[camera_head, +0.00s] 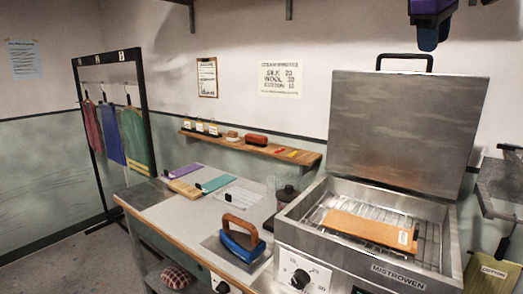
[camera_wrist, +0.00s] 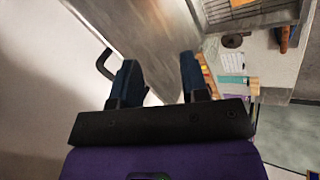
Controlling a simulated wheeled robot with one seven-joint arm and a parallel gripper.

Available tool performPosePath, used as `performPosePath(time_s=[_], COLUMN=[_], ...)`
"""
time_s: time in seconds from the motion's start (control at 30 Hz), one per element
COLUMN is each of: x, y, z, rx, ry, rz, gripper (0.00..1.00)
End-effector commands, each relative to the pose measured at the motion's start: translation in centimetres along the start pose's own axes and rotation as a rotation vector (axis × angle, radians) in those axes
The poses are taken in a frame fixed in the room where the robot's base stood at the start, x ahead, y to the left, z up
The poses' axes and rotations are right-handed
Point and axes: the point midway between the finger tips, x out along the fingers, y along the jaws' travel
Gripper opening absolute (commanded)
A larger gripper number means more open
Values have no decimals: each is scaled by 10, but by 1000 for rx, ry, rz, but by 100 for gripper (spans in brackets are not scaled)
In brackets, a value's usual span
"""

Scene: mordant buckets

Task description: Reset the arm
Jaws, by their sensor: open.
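My gripper (camera_head: 428,42) shows at the top right of the head view, high above the steel steamer. In the wrist view its two dark blue fingers (camera_wrist: 160,78) are spread apart with nothing between them. The steamer (camera_head: 372,262) stands below with its lid (camera_head: 408,125) raised. An orange-brown board (camera_head: 369,230) with a small label lies on the wire rack inside it. The lid also shows in the wrist view (camera_wrist: 135,25), with its black handle (camera_wrist: 104,65) left of my fingers.
The air around my gripper looks clear.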

Motion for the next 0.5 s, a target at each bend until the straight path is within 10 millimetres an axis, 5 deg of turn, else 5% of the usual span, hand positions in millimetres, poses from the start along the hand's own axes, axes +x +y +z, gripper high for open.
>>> performPosePath(time_s=[0.5], x=[49], y=[-170], z=[143], rx=[367], ry=[159], rz=[-187], gripper=[41])
